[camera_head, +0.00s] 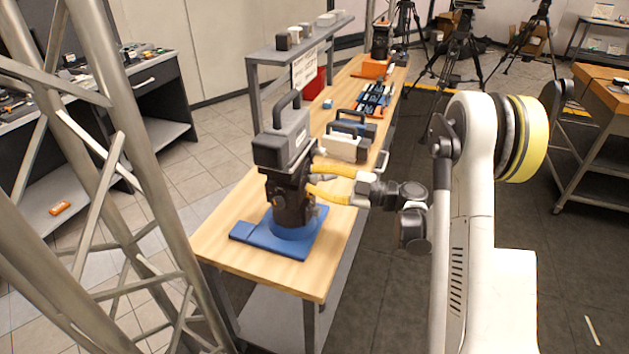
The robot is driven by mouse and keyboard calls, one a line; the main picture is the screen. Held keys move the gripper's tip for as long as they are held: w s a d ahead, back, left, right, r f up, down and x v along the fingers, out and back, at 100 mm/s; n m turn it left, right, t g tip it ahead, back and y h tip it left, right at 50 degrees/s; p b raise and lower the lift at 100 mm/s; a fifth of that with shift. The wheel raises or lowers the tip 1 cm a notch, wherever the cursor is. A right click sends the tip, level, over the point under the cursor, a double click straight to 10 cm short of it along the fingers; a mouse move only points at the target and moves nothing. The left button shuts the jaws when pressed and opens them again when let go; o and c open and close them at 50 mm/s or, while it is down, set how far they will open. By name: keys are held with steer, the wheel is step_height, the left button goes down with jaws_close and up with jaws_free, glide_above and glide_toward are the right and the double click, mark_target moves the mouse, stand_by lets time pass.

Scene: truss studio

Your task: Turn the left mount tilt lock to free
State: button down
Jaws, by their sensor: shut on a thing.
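A dark mount (287,203) stands upright on a blue base plate (247,233) at the near end of the wooden bench. A grey camera-like body with a top handle (286,140) sits on it. My gripper (314,182) reaches in from the right, its yellow fingers at the right side of the mount's upper part. It is shut on a small grey part there, which looks like the tilt lock (319,178). The fingers mostly hide this part, so its setting cannot be read. A second mount on an orange base (375,68) stands at the bench's far end.
The bench (228,218) also holds a white case with a black handle (345,147), a dark case (357,126) and a blue tray (374,100). A raised shelf (280,53) runs along its left side. Metal truss bars (160,160) cross the left foreground. Tripods (462,47) stand at the back.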

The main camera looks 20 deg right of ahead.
steer(key=n+b, duration=0.2)
steer(key=n, duration=0.2)
steer(key=shift+f, duration=0.15)
steer(key=n+b, duration=0.1)
steer(key=n, duration=0.3)
steer(key=shift+n, duration=0.4)
steer(key=n+b, duration=0.1)
steer(key=n, duration=0.3)
steer(key=shift+n+b, duration=0.5)
steer(key=shift+n, duration=1.3)
steer(key=c, duration=1.1)
jaws_free()
